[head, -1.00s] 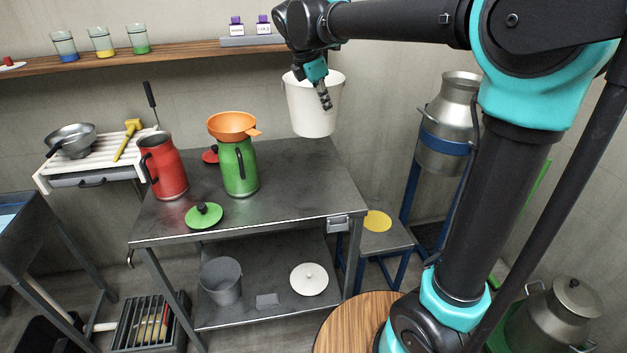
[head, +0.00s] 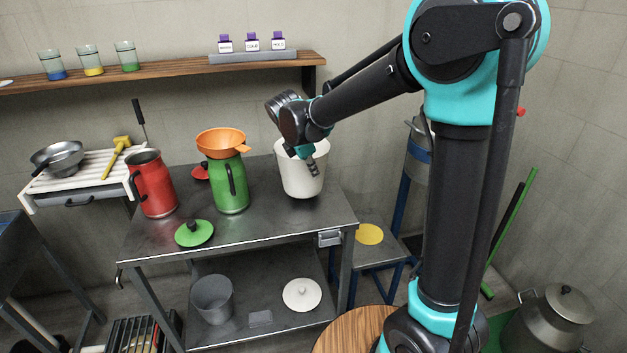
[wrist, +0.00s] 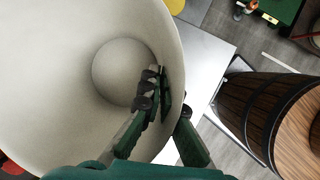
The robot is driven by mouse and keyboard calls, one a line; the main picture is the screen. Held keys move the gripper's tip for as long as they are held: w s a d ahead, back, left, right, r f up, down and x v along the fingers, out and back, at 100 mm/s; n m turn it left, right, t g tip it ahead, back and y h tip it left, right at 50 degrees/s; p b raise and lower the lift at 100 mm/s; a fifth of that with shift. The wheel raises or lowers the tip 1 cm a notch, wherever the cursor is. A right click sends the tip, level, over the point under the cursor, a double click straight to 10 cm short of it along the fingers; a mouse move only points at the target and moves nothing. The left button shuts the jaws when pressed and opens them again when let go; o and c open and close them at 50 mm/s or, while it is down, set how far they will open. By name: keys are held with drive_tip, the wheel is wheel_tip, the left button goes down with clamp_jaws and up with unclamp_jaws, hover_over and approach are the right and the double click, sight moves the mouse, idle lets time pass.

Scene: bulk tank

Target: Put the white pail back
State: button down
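The white pail (head: 297,183) is upright at the right end of the steel table (head: 275,222), its base at or just above the tabletop; I cannot tell if it touches. My gripper (head: 311,164) is shut on the pail's wall near the rim. In the wrist view the pail's empty inside (wrist: 60,80) fills the left, with one finger of my gripper (wrist: 168,118) inside the wall and the other outside. The white lid (head: 302,294) lies on the table's lower shelf.
A green jug (head: 232,189) with an orange funnel (head: 221,142) stands left of the pail, and a red jug (head: 153,186) further left. A green lid (head: 194,233) lies in front. A grey bucket (head: 212,299) is on the lower shelf. A stool (head: 378,250) stands right.

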drive_tip(key=shift+f, duration=1.55)
drive_tip(key=c, duration=1.7)
unclamp_jaws()
drive_tip(key=shift+f, duration=0.1)
drive_tip(key=v, duration=1.2)
drive_tip(key=s+d+f+m+y, duration=0.1)
drive_tip(key=s+d+f+m, duration=0.3)
drive_tip(key=d, duration=0.4)
drive_tip(key=s+d+f+m+y, duration=0.1)
drive_tip(key=d+f+m, duration=0.3)
drive_tip(key=d+m, duration=0.25)
drive_tip(key=s+d+f+m, duration=0.3)
drive_tip(key=s+m, duration=0.1)
drive_tip(key=s+d+f+m, duration=0.4)
drive_tip(key=s+d+f+m+y, duration=0.1)
drive_tip(key=s+d+f+m, duration=0.2)
drive_tip(key=s+d+m, duration=0.1)
drive_tip(key=shift+s+f+m+t, duration=0.3)
drive_tip(key=shift+s+m, duration=0.1)
drive_tip(key=shift+m, duration=0.15)
